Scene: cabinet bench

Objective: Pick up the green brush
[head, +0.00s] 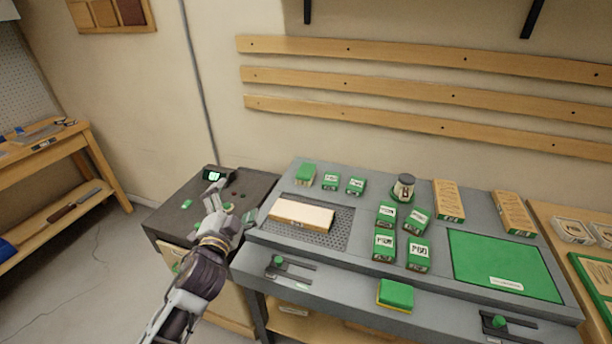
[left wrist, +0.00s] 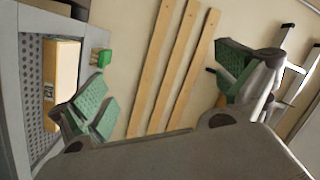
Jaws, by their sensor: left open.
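A small block with a green top and pale underside, which looks like the green brush (head: 305,175), stands at the back left corner of the grey bench. It also shows in the left wrist view (left wrist: 102,57), beyond the left finger. A second green-topped piece with a yellow lower part (head: 395,294) lies at the bench's front edge; I cannot tell whether it is a sponge or a brush. My left gripper (head: 221,197) is open and empty, above the dark side cabinet, left of the bench and apart from both pieces. Its green finger pads show in the left wrist view (left wrist: 165,85).
A wooden block (head: 302,214) lies on the perforated plate. Several green boxes (head: 384,246) and a jar (head: 403,187) stand mid-bench. A green mat (head: 505,266) lies at right. The dark cabinet (head: 170,220) carries a small display (head: 216,175).

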